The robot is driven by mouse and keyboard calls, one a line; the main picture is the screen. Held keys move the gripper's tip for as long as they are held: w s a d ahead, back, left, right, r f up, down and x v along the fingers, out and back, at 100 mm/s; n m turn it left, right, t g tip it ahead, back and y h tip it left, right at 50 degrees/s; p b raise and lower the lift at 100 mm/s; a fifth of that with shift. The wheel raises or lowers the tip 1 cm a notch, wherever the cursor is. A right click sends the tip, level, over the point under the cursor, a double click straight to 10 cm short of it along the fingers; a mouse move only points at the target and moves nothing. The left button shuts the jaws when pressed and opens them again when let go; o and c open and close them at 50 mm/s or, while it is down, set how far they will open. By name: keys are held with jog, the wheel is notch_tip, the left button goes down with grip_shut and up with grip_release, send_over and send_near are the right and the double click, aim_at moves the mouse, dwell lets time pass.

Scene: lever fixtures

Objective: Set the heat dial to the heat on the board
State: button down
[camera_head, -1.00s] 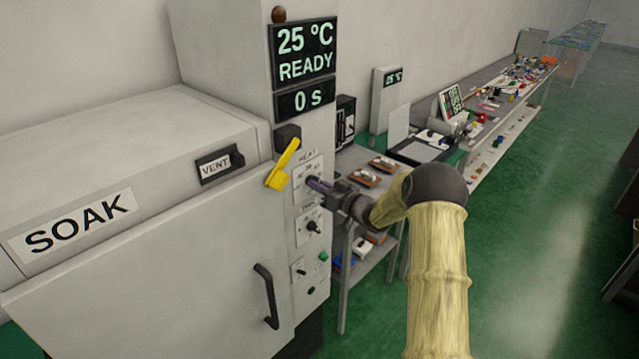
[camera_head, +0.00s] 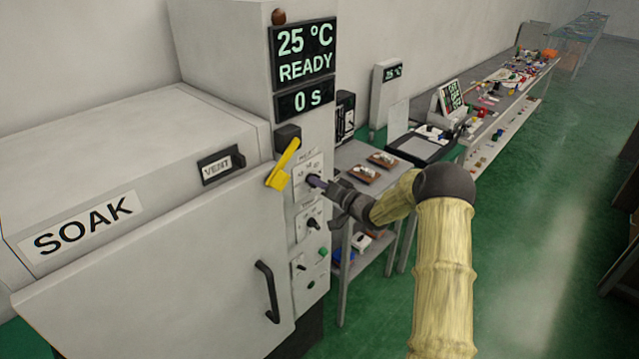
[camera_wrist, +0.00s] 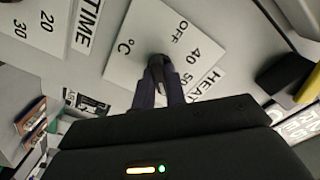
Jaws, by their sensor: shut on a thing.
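The heat dial (camera_wrist: 157,66) is a dark knob on a white plate marked HEAT (camera_wrist: 140,40), with OFF, 40, 50 and °C printed around it in the wrist view. My gripper (camera_wrist: 158,88) is shut on the dial, its two fingers at the knob's sides. In the head view my gripper (camera_head: 318,183) reaches the heat plate (camera_head: 306,170) from the right and hides most of the dial. Where the dial's pointer stands I cannot tell. A board with green lettering (camera_head: 452,97) stands on the far bench; its text is too small to read surely.
A yellow lever (camera_head: 284,165) sticks out just left of the heat plate. The oven door handle (camera_head: 267,291) is lower left. A trolley (camera_head: 352,160) stands behind my arm.

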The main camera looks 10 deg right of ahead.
jog(key=shift+f, duration=0.25)
jog(key=c, duration=1.6)
grip_release()
jog(key=shift+o, duration=0.8)
jog(key=shift+r, duration=0.1)
jog(key=b+v, duration=0.4)
jog(key=v, duration=1.3)
jog(key=shift+s+d+b, duration=0.15)
jog(key=shift+b, duration=0.25)
